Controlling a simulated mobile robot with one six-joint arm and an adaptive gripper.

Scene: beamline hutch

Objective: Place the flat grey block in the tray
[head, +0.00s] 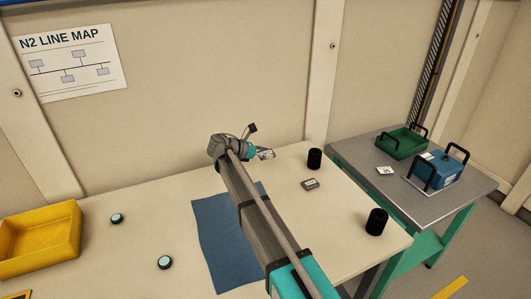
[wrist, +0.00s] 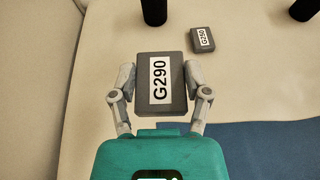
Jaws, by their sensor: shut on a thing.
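My gripper (wrist: 160,80) is shut on a flat grey block (wrist: 144,98) with a white label reading G290. Its two fingers press the block's left and right sides in the wrist view. In the head view my gripper (head: 258,153) holds the block (head: 267,154) above the far part of the cream table (head: 155,195). A second, similar grey block (head: 310,184) lies on the table to the right; its label is small in the wrist view (wrist: 203,39). A yellow tray (head: 42,262) stands at the table's left end. A green tray (head: 402,146) with black handles stands on the side table.
Two black cylinders (head: 314,158) (head: 376,221) stand on the right of the table. A blue mat (head: 212,235) lies partly under my arm. Two small round pieces (head: 116,218) (head: 165,262) lie left of it. A blue case (head: 440,168) stands on the grey side table (head: 360,155).

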